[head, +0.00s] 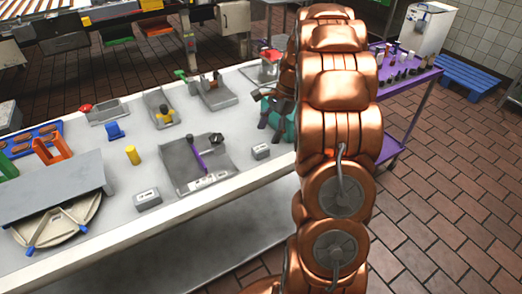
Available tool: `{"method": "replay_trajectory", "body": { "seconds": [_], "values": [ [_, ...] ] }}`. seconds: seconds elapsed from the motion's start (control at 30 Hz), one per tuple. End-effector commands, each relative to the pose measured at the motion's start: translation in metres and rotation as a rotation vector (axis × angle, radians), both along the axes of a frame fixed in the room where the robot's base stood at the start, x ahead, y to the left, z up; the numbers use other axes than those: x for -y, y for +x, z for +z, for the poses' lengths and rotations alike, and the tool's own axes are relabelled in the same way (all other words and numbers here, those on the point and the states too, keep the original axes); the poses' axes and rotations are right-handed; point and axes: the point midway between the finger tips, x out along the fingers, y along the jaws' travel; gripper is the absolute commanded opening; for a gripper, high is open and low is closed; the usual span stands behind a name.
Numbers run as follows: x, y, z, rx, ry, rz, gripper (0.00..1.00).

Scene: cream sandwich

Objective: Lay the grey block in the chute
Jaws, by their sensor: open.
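Two small grey blocks with pale labels lie on the steel table. One grey block (147,199) is near the front edge, and the other grey block (261,151) is further right, close to my arm. Between them stands a grey open-fronted tray (177,166), which may be the chute. It holds a purple piece (195,153) and a labelled pale strip (208,181) at its front. My gripper (273,112) is open, beyond the right-hand block, beside a teal object (288,128). My copper arm partly hides both; I cannot tell whether they touch.
Smaller grey trays (214,93) stand along the table's back. A yellow cylinder (132,155), a blue piece (115,131) and an orange stand (53,150) are at left. A large grey slab (52,186) covers a round tray at front left. A purple cart (409,88) stands right.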

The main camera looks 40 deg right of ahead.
Motion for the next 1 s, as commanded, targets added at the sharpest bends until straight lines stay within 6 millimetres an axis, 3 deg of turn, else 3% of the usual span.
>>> {"method": "replay_trajectory", "body": {
  "seconds": [0.37,0.7,0.93,1.0],
  "values": [
    [-0.012,0.002,-0.023,-0.001,0.0,0.004,0.71],
    [-0.029,0.007,-0.061,-0.002,0.001,0.004,0.71],
    [-0.029,0.007,-0.065,0.001,-0.001,0.004,0.71],
    [-0.029,0.007,-0.065,0.001,-0.001,0.004,0.66]
  ]
}}
